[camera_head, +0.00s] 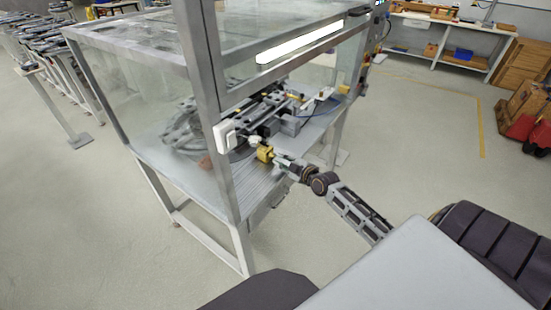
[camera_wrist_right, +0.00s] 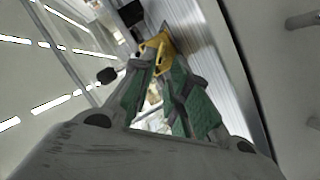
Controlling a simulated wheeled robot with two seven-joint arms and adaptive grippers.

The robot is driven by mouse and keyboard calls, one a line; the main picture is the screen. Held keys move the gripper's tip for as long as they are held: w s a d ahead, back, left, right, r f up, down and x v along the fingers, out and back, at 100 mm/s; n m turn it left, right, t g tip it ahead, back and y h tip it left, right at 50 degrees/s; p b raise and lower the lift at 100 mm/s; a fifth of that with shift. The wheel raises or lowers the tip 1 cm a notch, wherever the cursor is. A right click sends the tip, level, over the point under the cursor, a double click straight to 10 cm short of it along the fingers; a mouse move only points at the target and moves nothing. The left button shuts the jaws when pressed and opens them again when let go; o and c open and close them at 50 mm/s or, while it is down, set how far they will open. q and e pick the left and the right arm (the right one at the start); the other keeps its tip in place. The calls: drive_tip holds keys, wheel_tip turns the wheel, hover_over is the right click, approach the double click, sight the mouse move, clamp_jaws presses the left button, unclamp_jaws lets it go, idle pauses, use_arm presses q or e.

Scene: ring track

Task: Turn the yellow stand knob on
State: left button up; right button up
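The yellow stand knob (camera_head: 265,153) is a small yellow block at the near lower edge of the glass-walled enclosure, beside its metal post. My right gripper (camera_head: 273,157) reaches it from the lower right. In the right wrist view the two green-padded fingers (camera_wrist_right: 162,62) point at the yellow part (camera_wrist_right: 158,45). Their tips lie on either side of it with no clear gap, and they look shut on it. The fingertips partly hide the knob, and its turn angle cannot be read. My left gripper is not in view.
The metal-framed enclosure (camera_head: 205,70) holds machinery on a grey table (camera_head: 200,178), with a white box (camera_head: 225,136) on the post just left of the knob. A workbench (camera_head: 440,62) and red crates (camera_head: 525,125) stand farther right. The floor between is clear.

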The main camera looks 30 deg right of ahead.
sight(274, 156)
drive_tip(key=shift+x, duration=2.55)
clamp_jaws()
